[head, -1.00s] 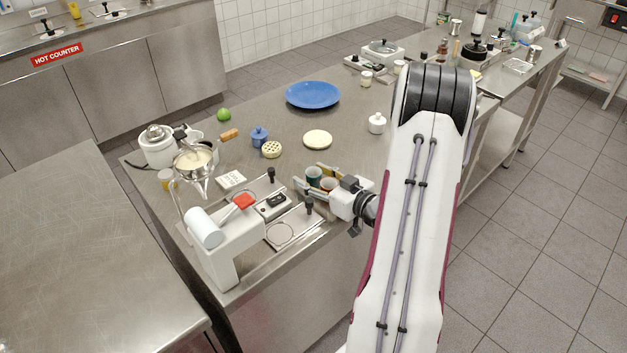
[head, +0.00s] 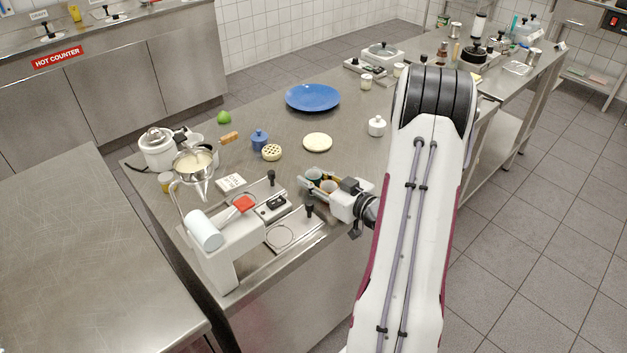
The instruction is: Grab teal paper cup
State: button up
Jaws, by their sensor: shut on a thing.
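The teal paper cup (head: 313,174) stands at the near right edge of the steel counter, partly hidden by my gripper. My gripper (head: 313,181) reaches in from the right, its fingers on either side of the cup and shut on it. An orange-brown cup (head: 328,187) sits close beside the teal one, nearer the gripper's palm and also between the fingers. Whether the fingers touch this second cup cannot be told. The lower parts of both cups are hidden.
Behind are a pale round disc (head: 317,142), a white lidded pot (head: 376,126), a blue pot (head: 259,139) and a blue plate (head: 312,97). The counter between plate and gripper is mostly clear.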

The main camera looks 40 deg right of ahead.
notch_tip(320, 180, up, 10)
dwell(0.9)
